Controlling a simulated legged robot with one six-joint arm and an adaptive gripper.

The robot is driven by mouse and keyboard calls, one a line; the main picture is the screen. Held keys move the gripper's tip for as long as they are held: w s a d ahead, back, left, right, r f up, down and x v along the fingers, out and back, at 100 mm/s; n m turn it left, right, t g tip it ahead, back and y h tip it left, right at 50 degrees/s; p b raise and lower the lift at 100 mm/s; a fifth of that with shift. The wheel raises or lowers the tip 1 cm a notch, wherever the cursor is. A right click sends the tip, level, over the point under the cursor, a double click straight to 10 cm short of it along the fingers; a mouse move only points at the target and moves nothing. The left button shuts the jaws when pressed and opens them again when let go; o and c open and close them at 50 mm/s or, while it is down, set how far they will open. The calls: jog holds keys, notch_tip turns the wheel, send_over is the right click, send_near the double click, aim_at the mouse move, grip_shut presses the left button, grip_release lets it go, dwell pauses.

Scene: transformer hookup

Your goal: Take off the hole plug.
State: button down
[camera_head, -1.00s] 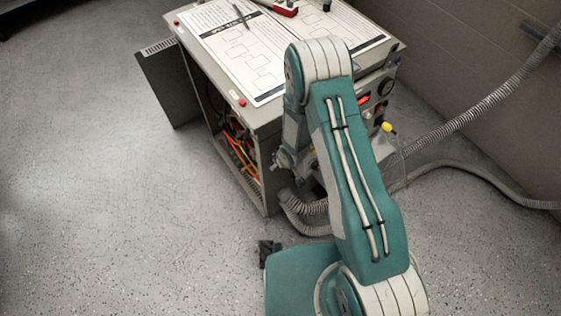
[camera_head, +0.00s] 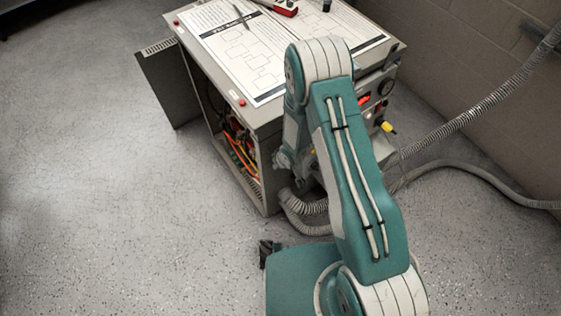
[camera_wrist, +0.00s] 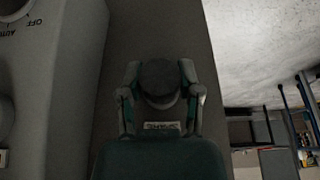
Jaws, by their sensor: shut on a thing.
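A dark round hole plug (camera_wrist: 160,78) shows in the middle of the wrist view, against the grey panel of the cabinet. My gripper (camera_wrist: 161,92) has one finger on each side of the plug and is shut on it. A small label, too dim to read surely, sits just below the plug. I cannot tell whether the plug is still seated in its hole. In the head view my arm hides the plug and my fingertips.
The grey cabinet (camera_head: 262,190) has an open left door (camera_head: 165,85) and coloured cables inside. Papers and a red tool (camera_head: 284,7) lie on top. A yellow connector (camera_head: 388,127) and ribbed hoses (camera_head: 470,115) are right of my arm. A selector knob (camera_wrist: 14,8) is at the left.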

jog(key=shift+s+d, duration=0.7)
jog(key=shift+s, duration=0.35)
jog(key=shift+s+d, duration=0.7)
jog(key=shift+s, duration=0.35)
jog(key=shift+s+d, duration=0.7)
jog(key=shift+s, duration=0.3)
